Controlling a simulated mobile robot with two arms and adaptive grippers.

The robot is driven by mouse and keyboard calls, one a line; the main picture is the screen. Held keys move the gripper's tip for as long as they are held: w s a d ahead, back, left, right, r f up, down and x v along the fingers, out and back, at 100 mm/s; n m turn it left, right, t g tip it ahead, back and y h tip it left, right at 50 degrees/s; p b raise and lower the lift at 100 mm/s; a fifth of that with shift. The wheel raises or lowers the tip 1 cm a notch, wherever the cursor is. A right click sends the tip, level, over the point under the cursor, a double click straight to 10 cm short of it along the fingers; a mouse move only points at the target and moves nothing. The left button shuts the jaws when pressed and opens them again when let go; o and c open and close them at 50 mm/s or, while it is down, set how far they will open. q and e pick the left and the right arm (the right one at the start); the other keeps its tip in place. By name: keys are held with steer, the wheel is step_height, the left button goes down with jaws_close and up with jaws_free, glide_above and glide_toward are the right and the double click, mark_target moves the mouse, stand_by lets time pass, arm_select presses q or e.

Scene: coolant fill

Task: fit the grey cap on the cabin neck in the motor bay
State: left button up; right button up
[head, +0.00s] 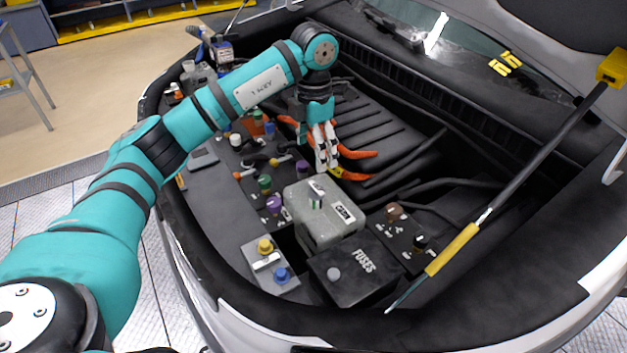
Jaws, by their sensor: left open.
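My left gripper (326,165) points down over the middle of the motor bay, above the ribbed engine cover and behind the grey box. Its fingers are apart and I see nothing held between them. A small round grey cap (334,273) sits on top of the black fuse box (358,268), apart from my gripper. A pale, whitish-grey cap (236,139) is on the left side of the bay. My right gripper is not in view.
A grey labelled box (318,228) stands behind the fuse box. Yellow (265,246) and blue (281,275) caps are to its front left, a brown cap (394,211) to its right. Orange cables (356,154) run by my gripper. A yellow-sleeved prop rod (452,249) slants across the right side.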

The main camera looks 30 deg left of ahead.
mark_target(316, 187)
arm_select(q)
steer(key=f, duration=0.3)
steer(key=shift+d+f+p, duration=0.2)
steer(key=shift+d+p, duration=0.1)
steer(key=shift+d, duration=0.1)
step_height(316, 187, down, 5)
steer(key=shift+r+p, duration=0.1)
steer(key=shift+p, duration=0.4)
step_height(316, 187, down, 2)
steer(key=shift+w+f, duration=0.1)
steer(key=shift+f, duration=0.7)
steer(key=c, duration=1.2)
steer(key=o, duration=0.4)
steer(key=c, duration=0.3)
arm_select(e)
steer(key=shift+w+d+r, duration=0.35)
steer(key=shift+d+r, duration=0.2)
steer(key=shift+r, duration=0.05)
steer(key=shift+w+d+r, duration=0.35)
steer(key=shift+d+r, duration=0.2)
arm_select(q)
steer(key=shift+f, duration=0.1)
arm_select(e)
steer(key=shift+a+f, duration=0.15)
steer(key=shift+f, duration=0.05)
